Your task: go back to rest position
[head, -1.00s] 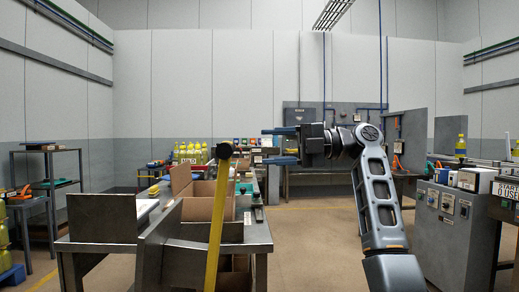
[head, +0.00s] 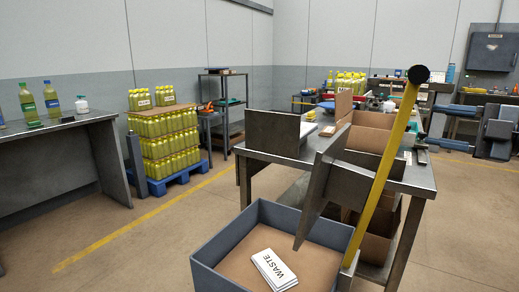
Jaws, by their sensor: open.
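My gripper (head: 433,126) is at the right edge of the head view, with its two blue fingers pointing left and spread apart. Nothing shows between them. It appears beyond a yellow pole with a black round top (head: 393,150). Part of the gripper's body is in view, and most of my arm is out of the frame. The fingers show just right of the metal work table (head: 400,178); I cannot tell how far they are from it.
A tilted grey metal plate (head: 322,185) and an upright one (head: 273,132) stand at the table. A blue-grey bin (head: 218,250) with a WASTE label is in front. Stacked yellow bottles (head: 165,145) on a blue pallet stand left. The floor at left centre is clear.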

